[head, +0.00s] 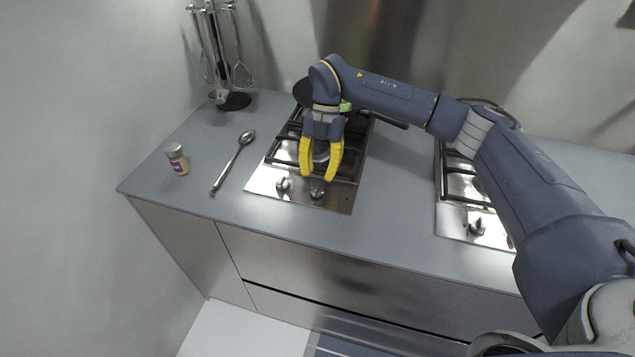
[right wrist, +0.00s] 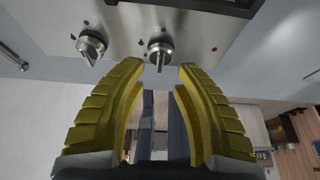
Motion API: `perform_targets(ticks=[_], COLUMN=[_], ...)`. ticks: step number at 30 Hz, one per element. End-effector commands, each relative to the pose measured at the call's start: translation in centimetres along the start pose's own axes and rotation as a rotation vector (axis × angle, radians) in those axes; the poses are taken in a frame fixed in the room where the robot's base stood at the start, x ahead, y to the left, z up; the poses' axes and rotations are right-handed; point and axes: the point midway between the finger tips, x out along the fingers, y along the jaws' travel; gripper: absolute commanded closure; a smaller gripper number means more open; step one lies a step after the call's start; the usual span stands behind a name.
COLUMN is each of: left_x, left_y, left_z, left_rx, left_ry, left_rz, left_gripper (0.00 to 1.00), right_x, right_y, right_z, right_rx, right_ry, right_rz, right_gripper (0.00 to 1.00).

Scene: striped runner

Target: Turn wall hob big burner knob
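The left wall hob (head: 340,196) is a steel plate with black grates, and two metal knobs sit along its front edge. The left knob (head: 283,184) also shows in the right wrist view (right wrist: 91,45). The right knob (head: 317,191) shows in the right wrist view (right wrist: 160,50), just beyond the gap between my fingertips. I cannot tell from markings which knob is for the big burner. My right gripper (head: 319,178), with yellow fingers, is open and empty above the hob's front, pointing down near the right knob. My left gripper is not in view.
A spoon (head: 232,165) and a labelled jar (head: 177,158) lie left of the hob. A utensil stand (head: 234,101) is at the back left. A dark pan (head: 303,92) sits behind my gripper. A second hob (head: 462,218) is to the right. Counter between the hobs is clear.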

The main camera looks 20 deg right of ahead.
Motion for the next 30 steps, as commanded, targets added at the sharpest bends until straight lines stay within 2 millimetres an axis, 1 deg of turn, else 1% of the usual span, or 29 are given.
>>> perform_targets(ticks=[1,3,9,15,22,23,30], left_x=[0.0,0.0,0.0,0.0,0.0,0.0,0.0], left_y=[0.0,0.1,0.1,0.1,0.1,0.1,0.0], left_z=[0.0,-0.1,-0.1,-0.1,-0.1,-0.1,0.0], left_rx=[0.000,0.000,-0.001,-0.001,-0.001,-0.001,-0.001], left_ry=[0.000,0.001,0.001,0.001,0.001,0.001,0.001], left_rz=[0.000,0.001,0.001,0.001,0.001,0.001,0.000], left_gripper=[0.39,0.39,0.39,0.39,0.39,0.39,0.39], right_x=[0.8,1.5,2.9,3.4,3.4,3.4,3.4], right_y=[0.0,0.0,0.0,0.0,0.0,0.0,0.0], right_z=[0.0,0.0,0.0,0.0,0.0,0.0,0.0], right_rx=[0.000,0.001,0.000,0.000,0.000,0.000,0.000], right_ry=[0.002,0.001,0.001,0.000,0.000,0.000,0.000], right_rz=[-0.001,-0.001,0.000,0.000,0.000,0.000,0.000], right_gripper=[0.69,0.69,0.69,0.69,0.69,0.67,0.95])
